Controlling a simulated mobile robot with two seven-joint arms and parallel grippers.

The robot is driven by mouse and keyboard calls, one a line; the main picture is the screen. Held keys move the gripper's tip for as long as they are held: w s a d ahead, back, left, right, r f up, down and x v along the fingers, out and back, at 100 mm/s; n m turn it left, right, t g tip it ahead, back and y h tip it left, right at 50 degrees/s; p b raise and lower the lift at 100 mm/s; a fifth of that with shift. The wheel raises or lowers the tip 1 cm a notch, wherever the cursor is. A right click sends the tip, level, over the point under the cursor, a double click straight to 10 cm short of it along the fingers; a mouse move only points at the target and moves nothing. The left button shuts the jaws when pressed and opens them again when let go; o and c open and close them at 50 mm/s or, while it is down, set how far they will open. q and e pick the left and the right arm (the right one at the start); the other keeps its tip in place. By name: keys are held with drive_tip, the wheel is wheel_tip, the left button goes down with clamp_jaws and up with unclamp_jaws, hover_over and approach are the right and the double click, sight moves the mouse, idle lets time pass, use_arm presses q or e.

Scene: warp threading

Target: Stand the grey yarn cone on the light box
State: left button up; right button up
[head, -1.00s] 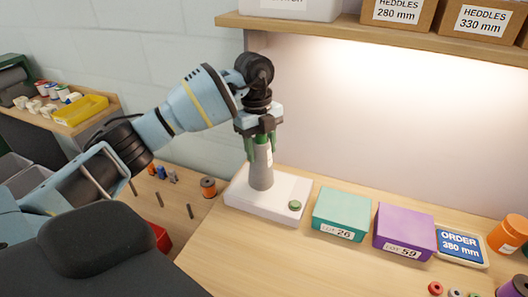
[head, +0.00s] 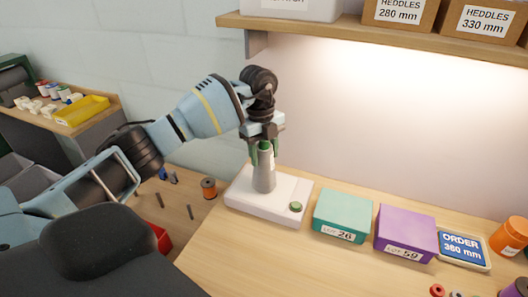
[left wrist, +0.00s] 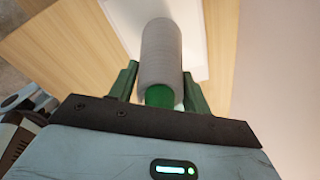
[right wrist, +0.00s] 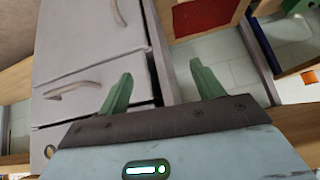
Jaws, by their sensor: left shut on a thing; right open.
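The grey yarn cone (head: 264,178) is upright over the middle of the white light box (head: 243,199), which has a green button on its right front. Its base appears at the box top; I cannot tell whether it touches. My left gripper (head: 264,152) is shut on the upper part of the cone from above. In the left wrist view the cone (left wrist: 162,55) is between the green fingers (left wrist: 160,88), with the white box (left wrist: 196,40) behind it. My right gripper (right wrist: 163,90) is open and empty, away from the bench top.
A green box (head: 342,215) and a purple box (head: 404,230) stand right of the light box. An orange spool (head: 209,188) is at its left. A shelf (head: 380,38) overhangs the back. Wood in front of the light box is clear. Drawers (right wrist: 95,90) show in the right wrist view.

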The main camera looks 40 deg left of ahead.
use_arm(q)
drive_tip(key=shift+f, duration=0.1)
drive_tip(key=o, duration=1.5)
drive_tip(key=shift+w+a+r, duration=0.1)
drive_tip(key=shift+a+r, duration=0.1)
drive_tip(key=shift+r, duration=1.75)
drive_tip(key=shift+w+a+r, duration=0.1)
drive_tip(key=shift+a+r, duration=0.1)
drive_tip(key=shift+r, duration=1.7)
